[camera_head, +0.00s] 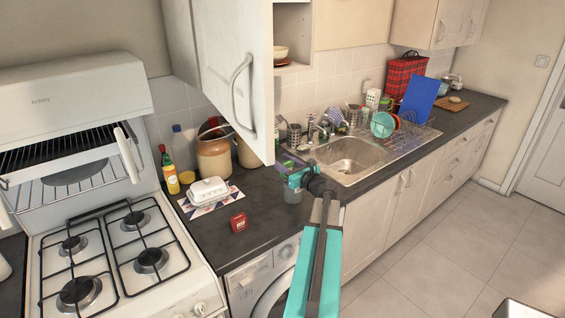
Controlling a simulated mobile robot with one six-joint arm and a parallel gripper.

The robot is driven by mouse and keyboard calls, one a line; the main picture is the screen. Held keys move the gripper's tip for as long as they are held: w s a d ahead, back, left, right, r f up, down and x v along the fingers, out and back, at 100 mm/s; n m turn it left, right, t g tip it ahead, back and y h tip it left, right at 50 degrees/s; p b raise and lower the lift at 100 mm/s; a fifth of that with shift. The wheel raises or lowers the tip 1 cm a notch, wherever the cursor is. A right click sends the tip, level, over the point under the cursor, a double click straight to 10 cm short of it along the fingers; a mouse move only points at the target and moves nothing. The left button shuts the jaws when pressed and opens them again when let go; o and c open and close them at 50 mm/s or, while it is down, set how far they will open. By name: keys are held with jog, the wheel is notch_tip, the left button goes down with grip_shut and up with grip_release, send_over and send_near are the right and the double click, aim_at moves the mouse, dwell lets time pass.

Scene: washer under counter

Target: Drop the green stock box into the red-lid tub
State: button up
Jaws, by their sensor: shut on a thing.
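My gripper (288,175), teal, is over the counter left of the sink. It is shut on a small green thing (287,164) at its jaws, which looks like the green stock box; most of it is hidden. A pale, see-through container (293,196) shows just below my gripper. Its top is hidden by the gripper, and I cannot tell whether it is the red-lid tub or whether the box is above its opening or beside it. No red lid is clear on it.
A small red box (238,222) lies on the counter near the front edge. A white butter dish (208,191), bottles (169,172) and a brown jar (214,158) stand behind. An open cupboard door (228,75) hangs above. The sink (353,158) is to the right, the hob (115,255) to the left.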

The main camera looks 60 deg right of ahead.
jog(key=shift+f, duration=0.4)
jog(key=o, duration=1.1)
jog(key=shift+r, duration=0.25)
jog(key=shift+s+a+r, duration=0.1)
jog(key=shift+s+r, duration=0.25)
jog(key=shift+b+v, duration=1.65)
jog(key=shift+v, duration=4.05)
jog(key=shift+s, duration=0.1)
